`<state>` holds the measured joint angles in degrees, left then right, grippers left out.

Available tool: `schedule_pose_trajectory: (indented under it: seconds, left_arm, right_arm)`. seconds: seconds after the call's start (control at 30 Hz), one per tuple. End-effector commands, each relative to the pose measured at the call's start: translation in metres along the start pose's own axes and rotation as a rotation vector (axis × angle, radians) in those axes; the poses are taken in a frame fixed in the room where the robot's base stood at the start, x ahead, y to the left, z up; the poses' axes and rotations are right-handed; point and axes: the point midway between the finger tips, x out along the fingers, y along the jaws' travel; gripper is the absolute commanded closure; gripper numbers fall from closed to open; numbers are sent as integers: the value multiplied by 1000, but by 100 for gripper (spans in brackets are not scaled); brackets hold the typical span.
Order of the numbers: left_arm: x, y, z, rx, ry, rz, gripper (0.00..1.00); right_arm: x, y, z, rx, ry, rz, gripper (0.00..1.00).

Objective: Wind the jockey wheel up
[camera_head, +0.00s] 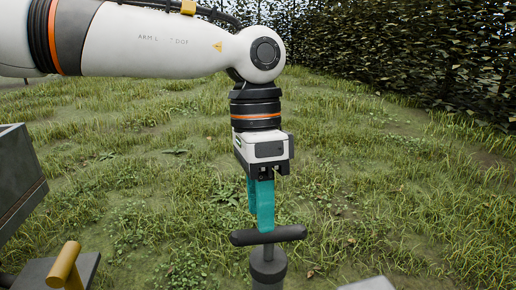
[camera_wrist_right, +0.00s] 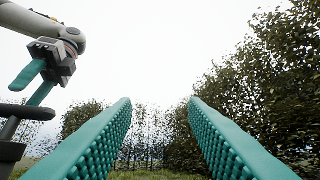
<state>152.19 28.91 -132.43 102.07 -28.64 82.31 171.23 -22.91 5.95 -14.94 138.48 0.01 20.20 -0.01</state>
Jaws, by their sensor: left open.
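The jockey wheel's dark T-shaped handle (camera_head: 290,233) sits on top of an upright dark post (camera_head: 268,270) at the bottom middle of the head view. The wheel itself is out of view. My left gripper (camera_head: 262,214) points down with its teal fingers right at the handle's middle; contact cannot be told. In the right wrist view, my left gripper (camera_wrist_right: 33,88) shows its fingers apart, above the dark handle (camera_wrist_right: 22,111) at the left edge. My right gripper (camera_wrist_right: 160,103) is open and empty, its ridged teal fingers wide apart.
A grey metal box (camera_head: 20,178) stands at the left edge. A yellow lever (camera_head: 65,265) rises beside a grey plate (camera_head: 88,268) at the lower left. A dense hedge (camera_head: 420,50) runs along the back right. Open grass (camera_head: 150,180) surrounds the post.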

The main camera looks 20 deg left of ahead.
Motion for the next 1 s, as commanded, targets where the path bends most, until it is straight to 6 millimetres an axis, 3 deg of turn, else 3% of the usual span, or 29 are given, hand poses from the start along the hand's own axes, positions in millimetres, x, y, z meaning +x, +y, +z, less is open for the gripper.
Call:
schedule_pose_trajectory:
  seconds: [0.2, 0.5, 1.0]
  left_arm:
    - [-34, -1, 0, 1, -2, 0, 57]
    - [-63, 0, 0, 0, -1, 0, 57]
    - [-68, 0, 1, 3, -1, -2, 57]
  right_arm:
    - [-2, -5, -35, -12, 251, -10, 61]
    - [-18, -12, -70, -22, 504, -23, 61]
    - [-24, -13, -79, -24, 565, -26, 61]
